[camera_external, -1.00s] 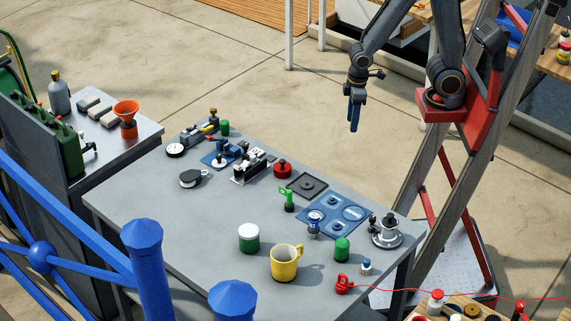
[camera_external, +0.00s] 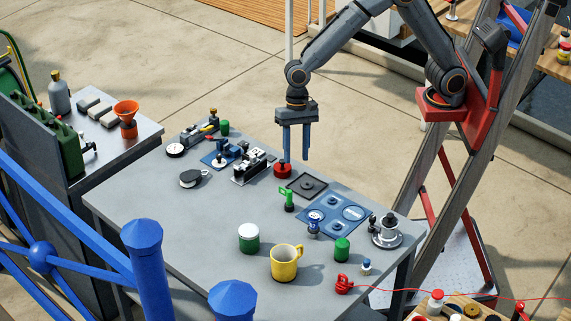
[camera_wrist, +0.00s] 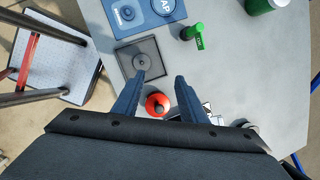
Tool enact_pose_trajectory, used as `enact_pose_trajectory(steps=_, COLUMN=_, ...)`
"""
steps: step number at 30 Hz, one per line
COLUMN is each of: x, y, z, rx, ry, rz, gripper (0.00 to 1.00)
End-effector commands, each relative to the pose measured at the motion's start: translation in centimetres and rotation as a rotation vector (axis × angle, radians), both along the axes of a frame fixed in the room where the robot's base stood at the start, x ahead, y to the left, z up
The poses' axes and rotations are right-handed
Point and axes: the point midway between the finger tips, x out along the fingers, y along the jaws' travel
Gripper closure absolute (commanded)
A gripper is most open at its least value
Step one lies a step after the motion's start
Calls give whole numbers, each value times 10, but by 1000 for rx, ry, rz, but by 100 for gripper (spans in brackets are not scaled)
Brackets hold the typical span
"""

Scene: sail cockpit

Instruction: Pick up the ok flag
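The ok flag is a small green flag (camera_external: 288,195) standing near the middle of the grey table. In the wrist view the green flag (camera_wrist: 194,33) is at the upper centre, with small dark lettering too blurred to read surely. My gripper (camera_external: 294,161) points down above the table's far edge, behind the flag in the external view. In the wrist view my gripper (camera_wrist: 160,77) has its two blue fingers apart with nothing between the tips. The flag lies beyond the fingertips, up and to the right there.
A red round part (camera_external: 283,170) is just below my gripper. A dark square tray (camera_external: 318,181) and blue panel (camera_external: 342,206) lie right of the flag. A yellow mug (camera_external: 284,264) and a green-and-white jar (camera_external: 248,239) stand nearer. Bare table lies left of the flag.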

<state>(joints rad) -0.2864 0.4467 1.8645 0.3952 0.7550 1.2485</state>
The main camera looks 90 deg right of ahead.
Motion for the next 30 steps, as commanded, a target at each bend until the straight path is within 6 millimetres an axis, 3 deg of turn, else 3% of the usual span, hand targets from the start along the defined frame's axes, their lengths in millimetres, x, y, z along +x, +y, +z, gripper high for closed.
enact_pose_trajectory(steps=1, x=10, y=25, z=2, rx=28, ry=30, rz=-68, gripper=61)
enact_pose_trajectory(steps=3, x=20, y=50, z=5, rx=61, ry=73, rz=-162, gripper=61)
enact_pose_trajectory(steps=7, x=30, y=80, z=10, rx=98, ry=124, rz=-269, gripper=61)
enact_pose_trajectory(steps=20, x=32, y=103, z=-19, rx=107, ry=144, rz=-304, gripper=61)
enact_pose_trajectory(steps=30, x=33, y=122, z=-56, rx=107, ry=143, rz=-304, gripper=61)
